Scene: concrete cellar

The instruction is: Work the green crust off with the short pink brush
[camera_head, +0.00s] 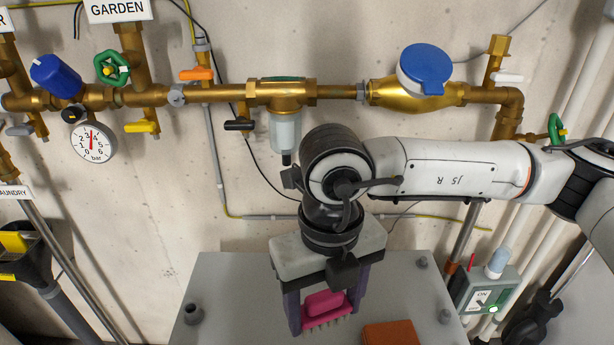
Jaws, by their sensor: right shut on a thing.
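My right gripper (326,317) points down over the grey table top, its purple fingers shut on the short pink brush (324,303). The brush's bristles face down and toward me; I cannot tell whether they touch the table. A green tint shows on top of the brass filter head (280,91) on the pipe, above a clear bowl (285,132). It may be the green crust; it is small at this distance. The brush is well below and apart from it. My left gripper is not in view.
The grey table (230,290) has dark knobs near its corners and an orange block (391,333) at the front. Behind run brass pipes with a pressure gauge (93,142), coloured valve handles and a blue-capped meter (425,70). A switch box (484,294) stands right.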

